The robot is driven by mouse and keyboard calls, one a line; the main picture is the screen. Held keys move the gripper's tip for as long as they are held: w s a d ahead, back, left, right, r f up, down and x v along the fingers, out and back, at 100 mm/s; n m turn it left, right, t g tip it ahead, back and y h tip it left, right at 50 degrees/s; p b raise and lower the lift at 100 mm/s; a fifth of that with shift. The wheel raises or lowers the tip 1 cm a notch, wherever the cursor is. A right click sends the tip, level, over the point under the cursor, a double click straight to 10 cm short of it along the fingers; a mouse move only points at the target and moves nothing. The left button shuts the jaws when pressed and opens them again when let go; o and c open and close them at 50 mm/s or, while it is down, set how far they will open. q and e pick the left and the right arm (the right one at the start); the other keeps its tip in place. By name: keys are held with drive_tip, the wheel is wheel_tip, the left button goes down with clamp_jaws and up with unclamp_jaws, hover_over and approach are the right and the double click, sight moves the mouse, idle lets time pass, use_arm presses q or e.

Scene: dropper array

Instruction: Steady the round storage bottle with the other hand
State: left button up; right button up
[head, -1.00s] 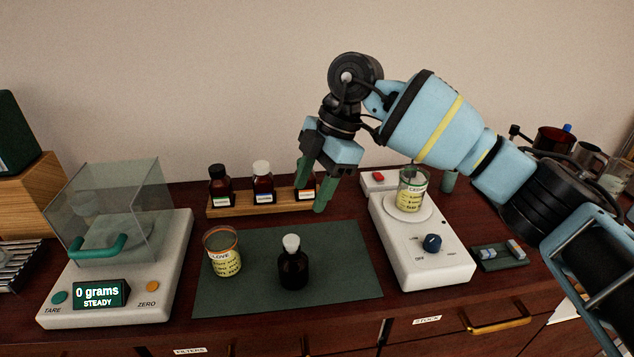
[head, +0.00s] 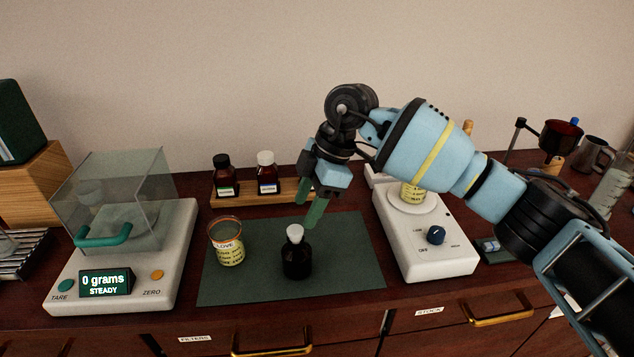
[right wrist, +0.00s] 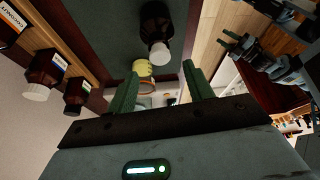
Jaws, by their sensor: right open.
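The round storage bottle (head: 297,262), dark with a white stopper, stands upright on the green mat (head: 350,280). It also shows in the right wrist view (right wrist: 156,22), ahead of the fingers. My right gripper (head: 315,207) is open and empty above and just behind the bottle, green fingers pointing down. In the right wrist view its two fingers (right wrist: 160,92) stand apart with nothing gripped between them.
A labelled glass beaker (head: 228,250) stands left of the bottle. A wooden rack (head: 240,198) with brown bottles is behind, partly hidden by my gripper. A balance (head: 180,245) stands left and a white stirrer (head: 440,255) right, its beaker (head: 412,192) partly covered by my arm.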

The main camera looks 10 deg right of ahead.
sight(296, 229)
drive_tip(key=shift+x, duration=2.8)
